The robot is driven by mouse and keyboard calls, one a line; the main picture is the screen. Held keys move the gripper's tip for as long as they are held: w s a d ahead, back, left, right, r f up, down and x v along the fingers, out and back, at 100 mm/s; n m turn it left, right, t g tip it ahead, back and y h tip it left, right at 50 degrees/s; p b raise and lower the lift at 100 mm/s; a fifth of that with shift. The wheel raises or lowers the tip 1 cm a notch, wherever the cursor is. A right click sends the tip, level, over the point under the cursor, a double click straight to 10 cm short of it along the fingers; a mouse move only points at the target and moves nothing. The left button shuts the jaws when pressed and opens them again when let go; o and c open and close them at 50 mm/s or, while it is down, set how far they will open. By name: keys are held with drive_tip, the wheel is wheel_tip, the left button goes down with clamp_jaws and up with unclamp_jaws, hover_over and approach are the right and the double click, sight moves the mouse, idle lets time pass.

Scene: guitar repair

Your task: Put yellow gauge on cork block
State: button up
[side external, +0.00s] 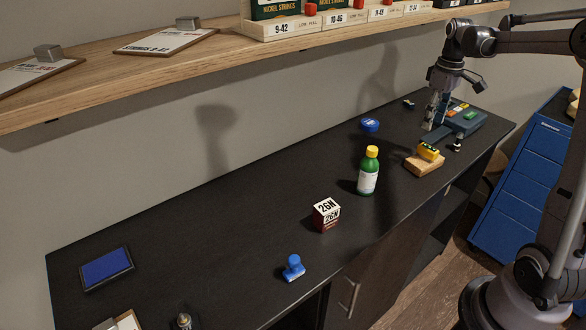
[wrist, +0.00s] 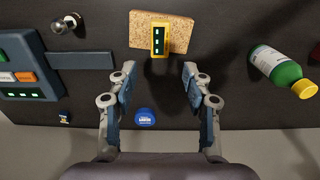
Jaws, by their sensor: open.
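The yellow gauge (side external: 429,152), with a dark face, sits on top of the cork block (side external: 417,168) near the right part of the bench. In the wrist view the gauge (wrist: 153,40) overlaps the lower edge of the cork block (wrist: 180,28); I cannot tell whether it overhangs there. My gripper (side external: 430,122) is above and behind the block in the side view. In the wrist view my gripper (wrist: 158,68) is open and empty, its two fingers apart, with the gauge beyond and between the fingertips.
A green bottle (side external: 368,172) stands left of the block. A blue-grey device (side external: 471,119) with coloured buttons and a small metal-and-black item (side external: 457,145) are close by on the right. A blue tin (side external: 370,125) lies behind. A wooden shelf (side external: 140,70) runs above the bench.

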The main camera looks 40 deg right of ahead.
drive_tip(key=s+a+r+t+h, duration=0.1)
drive_tip(key=a+r+t, duration=0.25)
drive_tip(key=a, duration=1.35)
drive_tip(key=s+a+f+t, duration=0.2)
drive_tip(key=s+a, duration=0.1)
drive_tip(key=a, duration=0.3)
drive_tip(key=s+a+f+t+y, duration=0.1)
drive_tip(key=s+a+f, duration=0.1)
drive_tip(key=a, duration=0.5)
drive_tip(key=shift+s+f+t, duration=0.35)
drive_tip(key=shift+s, duration=0.4)
